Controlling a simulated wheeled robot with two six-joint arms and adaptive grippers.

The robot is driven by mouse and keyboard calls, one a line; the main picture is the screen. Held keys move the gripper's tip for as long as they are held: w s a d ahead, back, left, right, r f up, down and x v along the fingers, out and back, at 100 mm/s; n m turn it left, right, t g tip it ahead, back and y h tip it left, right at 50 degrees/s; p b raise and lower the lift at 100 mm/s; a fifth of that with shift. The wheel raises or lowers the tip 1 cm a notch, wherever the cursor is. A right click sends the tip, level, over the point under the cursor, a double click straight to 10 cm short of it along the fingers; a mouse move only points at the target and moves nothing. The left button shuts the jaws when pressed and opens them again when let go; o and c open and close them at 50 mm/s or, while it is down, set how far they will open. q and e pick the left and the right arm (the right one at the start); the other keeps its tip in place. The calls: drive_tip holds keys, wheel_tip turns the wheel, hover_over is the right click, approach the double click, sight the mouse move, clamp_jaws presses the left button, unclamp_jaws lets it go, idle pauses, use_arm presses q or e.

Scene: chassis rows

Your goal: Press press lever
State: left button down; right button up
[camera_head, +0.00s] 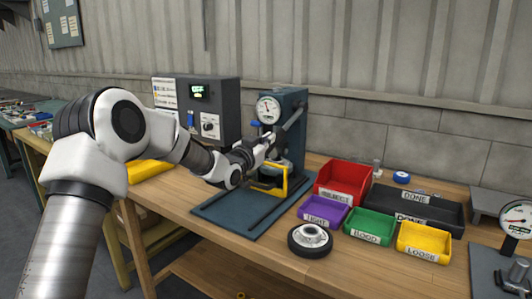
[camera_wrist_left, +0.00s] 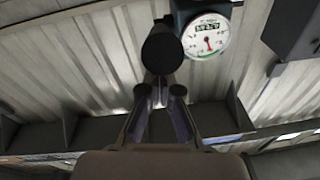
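The press (camera_head: 292,98) is a dark blue-grey stand with a round dial gauge, on a dark base plate on the bench. Its grey press lever (camera_head: 293,119) slants down from the upper right. My left gripper (camera_head: 268,141) is at the lever's lower end. In the left wrist view, the black round end of the lever (camera_wrist_left: 162,50) lies just beyond my left gripper's two fingertips (camera_wrist_left: 160,92), which stand apart. Part of the lever seems to run between them; whether they grip it is unclear. My right gripper is not in view.
A control box (camera_head: 215,108) with a green display stands left of the press. Red (camera_head: 343,197), purple, green, yellow and black bins fill the bench to its right. A dark wheel-like part (camera_head: 310,240) lies near the front edge. Another gauge (camera_head: 517,219) stands far right.

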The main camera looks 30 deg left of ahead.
use_arm(q)
drive_tip(key=w+f+t+b, duration=0.3)
drive_tip(key=f+t+b, duration=0.1)
drive_tip(key=f+b, duration=0.5)
drive_tip(key=shift+w+d+t+b, duration=0.15)
drive_tip(key=shift+w+t+b, duration=0.15)
drive_tip(key=shift+b, duration=0.6)
drive_tip(key=shift+f, duration=0.1)
drive_tip(key=shift+s, duration=0.15)
drive_tip(key=s, duration=1.4)
drive_tip(key=shift+s+f, duration=0.3)
drive_tip(key=shift+f, duration=0.05)
drive_tip(key=shift+a, duration=0.2)
